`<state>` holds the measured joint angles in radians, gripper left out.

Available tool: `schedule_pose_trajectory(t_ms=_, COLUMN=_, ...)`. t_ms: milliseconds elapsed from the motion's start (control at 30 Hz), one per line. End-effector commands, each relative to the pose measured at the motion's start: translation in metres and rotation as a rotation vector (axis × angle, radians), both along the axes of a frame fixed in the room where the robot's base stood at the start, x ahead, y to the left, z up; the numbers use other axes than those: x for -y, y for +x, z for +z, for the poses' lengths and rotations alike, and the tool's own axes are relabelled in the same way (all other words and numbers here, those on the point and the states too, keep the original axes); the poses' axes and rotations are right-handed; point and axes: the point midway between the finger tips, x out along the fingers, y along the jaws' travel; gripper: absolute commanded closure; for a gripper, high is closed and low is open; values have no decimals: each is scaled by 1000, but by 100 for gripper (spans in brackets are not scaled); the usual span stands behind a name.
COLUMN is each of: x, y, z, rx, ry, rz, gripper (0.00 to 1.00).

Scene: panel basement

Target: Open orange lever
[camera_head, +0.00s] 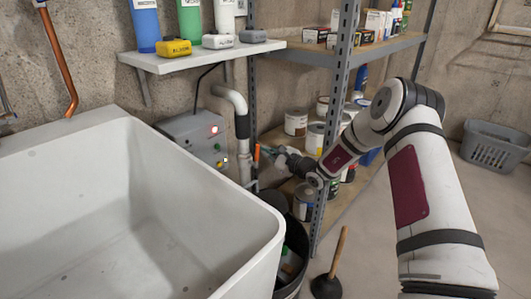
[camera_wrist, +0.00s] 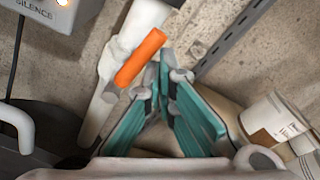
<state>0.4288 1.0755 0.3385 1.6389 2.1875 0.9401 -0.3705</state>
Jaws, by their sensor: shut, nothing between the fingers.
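The orange lever (camera_wrist: 141,58) sits on a white pipe valve (camera_wrist: 112,72) in the wrist view, slanting from lower left to upper right. In the head view the orange lever (camera_head: 257,155) looks small and upright beside the white pipe (camera_head: 245,170), behind the sink. My gripper (camera_wrist: 165,80) has teal fingers that are shut with nothing between them. Its fingertips are just below and right of the lever in the wrist view. I cannot tell whether they touch it. In the head view my gripper (camera_head: 268,152) is immediately right of the lever.
A grey control box (camera_head: 195,138) with a red light is left of the pipe. The white sink (camera_head: 130,215) fills the left foreground. A metal shelf (camera_head: 336,110) with cans stands close behind my arm. A dark bin (camera_head: 292,255) and a plunger (camera_head: 330,275) are below.

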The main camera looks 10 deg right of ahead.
Motion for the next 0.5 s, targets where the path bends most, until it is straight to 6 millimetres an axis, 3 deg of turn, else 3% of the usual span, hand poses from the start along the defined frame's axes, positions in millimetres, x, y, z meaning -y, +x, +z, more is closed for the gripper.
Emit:
schedule_pose_trajectory(t_ms=167, x=10, y=-12, z=2, rx=-1, ry=-1, rz=-2, gripper=100)
schedule_pose_trajectory(t_ms=500, x=44, y=-69, z=10, rx=-1, ry=-1, rz=-2, gripper=100)
